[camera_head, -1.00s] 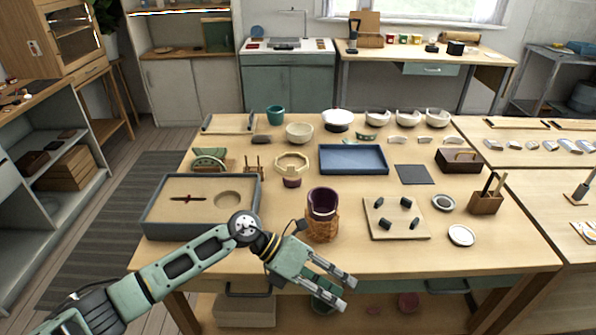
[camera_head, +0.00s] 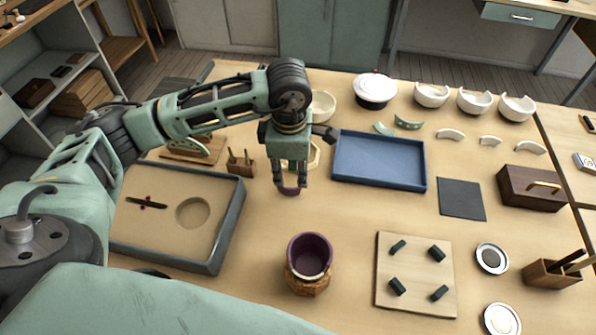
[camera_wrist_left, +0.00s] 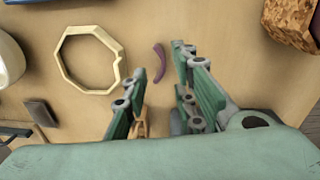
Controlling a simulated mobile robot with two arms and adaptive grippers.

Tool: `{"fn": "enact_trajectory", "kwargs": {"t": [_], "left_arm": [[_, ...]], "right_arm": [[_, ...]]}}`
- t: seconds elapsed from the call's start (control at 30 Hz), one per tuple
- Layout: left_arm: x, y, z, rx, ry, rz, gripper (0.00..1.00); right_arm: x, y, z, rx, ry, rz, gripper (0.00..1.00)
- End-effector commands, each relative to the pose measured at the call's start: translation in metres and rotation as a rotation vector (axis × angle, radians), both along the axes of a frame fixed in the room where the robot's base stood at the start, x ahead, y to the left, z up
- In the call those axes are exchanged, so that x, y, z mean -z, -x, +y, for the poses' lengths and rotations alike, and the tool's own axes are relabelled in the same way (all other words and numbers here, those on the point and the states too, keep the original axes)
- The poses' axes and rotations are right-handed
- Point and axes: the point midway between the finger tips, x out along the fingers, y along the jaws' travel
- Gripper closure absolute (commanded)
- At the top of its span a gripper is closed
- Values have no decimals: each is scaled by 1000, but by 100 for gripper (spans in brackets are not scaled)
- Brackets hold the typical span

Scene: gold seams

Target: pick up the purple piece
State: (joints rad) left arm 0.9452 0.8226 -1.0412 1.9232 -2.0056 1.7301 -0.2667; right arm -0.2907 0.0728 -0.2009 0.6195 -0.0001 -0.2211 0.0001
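The purple piece (camera_wrist_left: 159,63) is a small curved shard lying on the table in the left wrist view. It also shows in the head view (camera_head: 290,191), low between the fingertips and partly hidden by them. My left gripper (camera_head: 289,184) points down over it, open and empty. In the left wrist view the two fingers (camera_wrist_left: 163,62) are spread, with the shard in line with the gap between them. I cannot tell the exact height of the fingertips above the table. My right gripper is not in view.
A pale octagonal ring (camera_wrist_left: 61,52) lies beside the shard. A purple-lined cup in a woven holder (camera_head: 309,283) stands nearer the front. A blue tray (camera_head: 380,160) is to the right, a sand tray (camera_head: 228,222) to the left. The table between the cup and shard is clear.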

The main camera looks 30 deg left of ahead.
Motion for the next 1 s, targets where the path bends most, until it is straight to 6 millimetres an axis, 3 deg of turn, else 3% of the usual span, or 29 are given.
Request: {"fn": "enact_trajectory", "kwargs": {"t": [0.17, 0.6, 0.87, 1.0], "left_arm": [[19, 1, 1, 0, 0, 5, 75], [73, -1, 8, 0, 2, 3, 75], [76, -2, 8, 1, 2, 2, 75], [76, -2, 8, 0, 2, 2, 87]], "right_arm": [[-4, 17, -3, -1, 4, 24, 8], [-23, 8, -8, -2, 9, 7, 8], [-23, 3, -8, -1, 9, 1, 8], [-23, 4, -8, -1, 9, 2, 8]]}}
